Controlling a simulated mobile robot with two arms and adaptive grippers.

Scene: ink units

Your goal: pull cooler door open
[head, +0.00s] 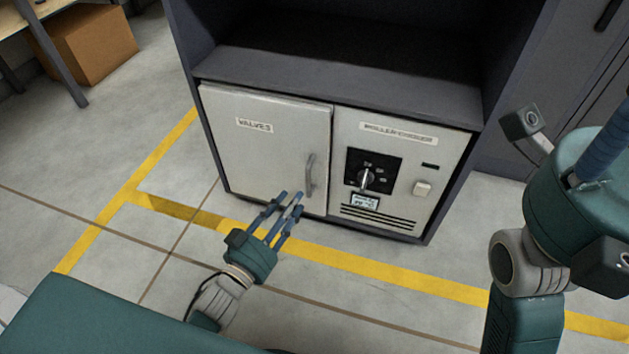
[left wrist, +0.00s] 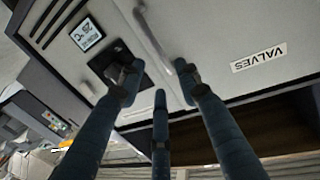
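The cooler door (head: 265,145) is a pale panel labelled VALVES, on the left of the cabinet front. It looks shut, flush with the panel beside it. Its grey upright handle (head: 310,176) is near its right edge and also shows in the left wrist view (left wrist: 186,80). My left gripper (head: 285,207) is open and empty, just in front of the lower door, below and left of the handle in the head view. In the left wrist view its blue fingers (left wrist: 157,85) are spread, one tip overlapping the handle's end. Contact cannot be told. My right gripper is not in view.
The fixed roller cooler panel (head: 400,140) with a dark dial (head: 367,179), white switch (head: 422,188) and vent slots adjoins the door. An open dark shelf is above. Floor with yellow lines (head: 380,263) is clear in front. A cardboard box (head: 92,45) stands far left.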

